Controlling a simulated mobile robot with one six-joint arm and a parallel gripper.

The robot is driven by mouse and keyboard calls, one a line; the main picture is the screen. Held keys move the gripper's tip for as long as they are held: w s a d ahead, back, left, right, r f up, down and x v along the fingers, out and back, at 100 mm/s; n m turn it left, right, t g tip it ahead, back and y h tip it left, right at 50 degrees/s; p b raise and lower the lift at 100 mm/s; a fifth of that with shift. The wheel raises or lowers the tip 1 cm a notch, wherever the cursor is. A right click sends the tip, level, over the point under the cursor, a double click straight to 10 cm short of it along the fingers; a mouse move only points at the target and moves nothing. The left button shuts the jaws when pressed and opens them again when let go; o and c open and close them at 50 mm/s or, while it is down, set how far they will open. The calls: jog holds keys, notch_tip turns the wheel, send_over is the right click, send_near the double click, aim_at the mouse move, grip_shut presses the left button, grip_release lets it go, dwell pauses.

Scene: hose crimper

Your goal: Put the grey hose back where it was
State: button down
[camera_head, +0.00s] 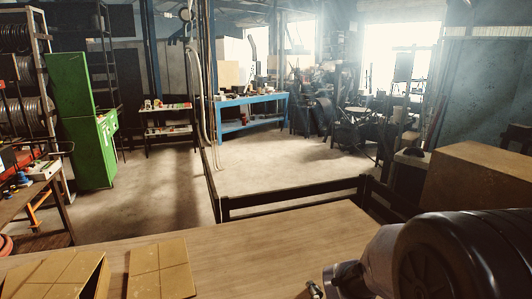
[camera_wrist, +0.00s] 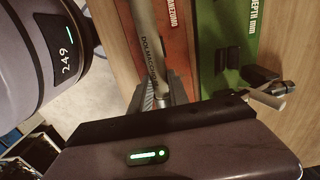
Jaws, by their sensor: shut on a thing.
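The grey hose (camera_wrist: 146,35), with dark lettering along it, runs down from the top edge in the wrist view. Its lower end meets the fingers of my gripper (camera_wrist: 160,94), which are shut on it. The rest of the hose is out of frame. It lies in front of a red panel (camera_wrist: 178,50) with white lettering, and I cannot tell whether it touches the panel. In the head view the hose is not clearly visible; my arm fills the lower right.
A green panel (camera_wrist: 230,35) marked "DEPTH mm" carries dark blocks, with a small metal fitting (camera_wrist: 268,96) close to my gripper. In the head view, the wooden table (camera_head: 235,250) has bare space and boxes (camera_head: 160,270) at left. A large brown box (camera_head: 475,180) stands right.

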jog(key=shift+r+p, duration=1.7)
jog(key=shift+r, duration=0.75)
